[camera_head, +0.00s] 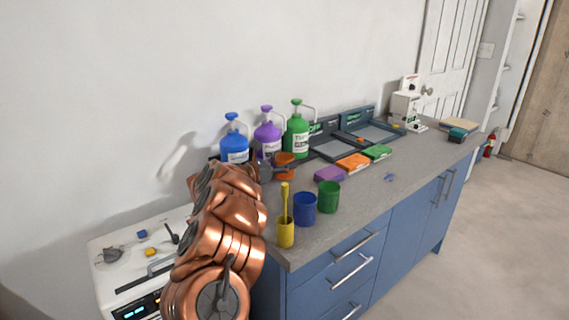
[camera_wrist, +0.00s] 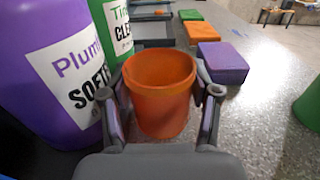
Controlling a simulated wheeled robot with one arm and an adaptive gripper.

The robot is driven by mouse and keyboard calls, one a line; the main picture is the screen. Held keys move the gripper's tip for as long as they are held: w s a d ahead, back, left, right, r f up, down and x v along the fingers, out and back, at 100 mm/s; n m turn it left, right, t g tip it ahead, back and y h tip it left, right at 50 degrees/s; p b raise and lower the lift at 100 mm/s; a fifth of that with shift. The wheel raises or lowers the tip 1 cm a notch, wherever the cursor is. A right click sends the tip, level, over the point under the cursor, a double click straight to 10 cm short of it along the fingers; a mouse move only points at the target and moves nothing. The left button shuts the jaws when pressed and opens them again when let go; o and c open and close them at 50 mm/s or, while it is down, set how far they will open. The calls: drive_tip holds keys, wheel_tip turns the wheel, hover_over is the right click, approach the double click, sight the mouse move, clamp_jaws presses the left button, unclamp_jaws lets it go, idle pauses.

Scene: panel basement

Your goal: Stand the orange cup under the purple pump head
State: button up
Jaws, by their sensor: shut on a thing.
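The orange cup (camera_wrist: 160,105) is upright between the two fingers of my gripper (camera_wrist: 162,112) in the wrist view. The fingers are shut on its sides. In the head view the orange cup (camera_head: 284,160) is in front of the bottles, and my gripper (camera_head: 278,168) is partly hidden by my arm. The purple pump bottle (camera_head: 267,142) stands behind the cup, with its purple pump head (camera_head: 266,109) on top. The wrist view shows the purple bottle (camera_wrist: 55,70) close on the left, its pump head out of frame. I cannot tell whether the cup touches the counter.
A blue pump bottle (camera_head: 234,148) and a green pump bottle (camera_head: 297,135) flank the purple one. Blue (camera_head: 304,208), green (camera_head: 328,196) and yellow (camera_head: 285,232) cups stand near the counter's front edge. A purple block (camera_head: 329,174) lies to the right of the orange cup.

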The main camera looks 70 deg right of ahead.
drive_tip(key=shift+f, duration=0.3)
drive_tip(key=shift+f, duration=0.1)
drive_tip(key=o, duration=0.9)
drive_tip(key=shift+r, duration=0.2)
drive_tip(key=b+v, duration=0.1)
drive_tip(key=v, duration=0.6)
drive_tip(key=shift+a, duration=0.2)
idle(0.3)
